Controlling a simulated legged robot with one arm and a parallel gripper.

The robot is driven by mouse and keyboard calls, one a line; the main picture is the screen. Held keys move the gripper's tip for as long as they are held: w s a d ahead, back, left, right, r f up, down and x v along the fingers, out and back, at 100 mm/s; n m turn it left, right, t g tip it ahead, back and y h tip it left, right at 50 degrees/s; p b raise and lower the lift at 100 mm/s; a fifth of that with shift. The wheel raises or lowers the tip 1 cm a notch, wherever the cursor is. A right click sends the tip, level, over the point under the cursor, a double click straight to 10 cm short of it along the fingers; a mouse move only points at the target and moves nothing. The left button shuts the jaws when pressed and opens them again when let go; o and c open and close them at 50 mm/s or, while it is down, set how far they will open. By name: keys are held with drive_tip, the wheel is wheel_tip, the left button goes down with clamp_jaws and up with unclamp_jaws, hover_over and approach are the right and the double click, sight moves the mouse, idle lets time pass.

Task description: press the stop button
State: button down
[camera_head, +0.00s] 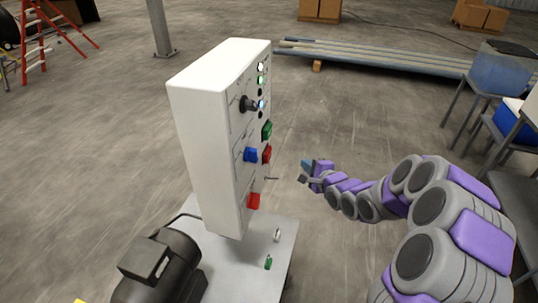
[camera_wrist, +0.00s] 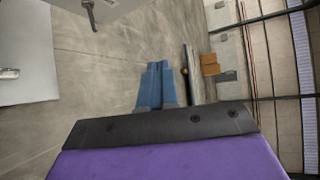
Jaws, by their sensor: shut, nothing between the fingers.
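A white control box (camera_head: 205,130) stands upright on a light plate in the head view. Its panel faces right. It carries a green button (camera_head: 267,131), a red button (camera_head: 267,154) just below, and a larger red piece (camera_head: 254,201) near the bottom. I cannot read which red one is marked stop. My gripper (camera_head: 306,166) is right of the panel, apart from it, at about the height of the upper red button in the picture. In the wrist view its blue fingers (camera_wrist: 156,85) are together and empty. No button shows in that view.
A blue switch (camera_head: 250,155) and a black knob (camera_head: 249,104) are on the panel. A thin lever (camera_head: 271,179) sticks out from the box's lower right edge. A black motor (camera_head: 160,265) stands front left. Open floor lies behind my gripper; tables (camera_head: 510,150) are at right.

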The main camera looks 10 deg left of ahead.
sight(268, 154)
drive_tip(key=m+t+y, duration=0.1)
drive_tip(key=m, duration=0.1)
drive_tip(key=w+f+m+t+y, duration=0.1)
drive_tip(key=m+t+y, duration=0.1)
drive_tip(key=shift+w+f+m, duration=0.2)
drive_tip(key=shift+m, duration=0.2)
drive_tip(key=shift+a, duration=0.1)
drive_tip(key=w+a+b, duration=0.1)
drive_tip(key=a+b, duration=0.1)
drive_tip(key=a, duration=0.6)
drive_tip(key=shift+w+a, duration=0.25)
drive_tip(key=shift+w, duration=0.15)
idle(1.7)
drive_tip(key=shift+a+r, duration=0.1)
drive_tip(key=shift+a, duration=0.3)
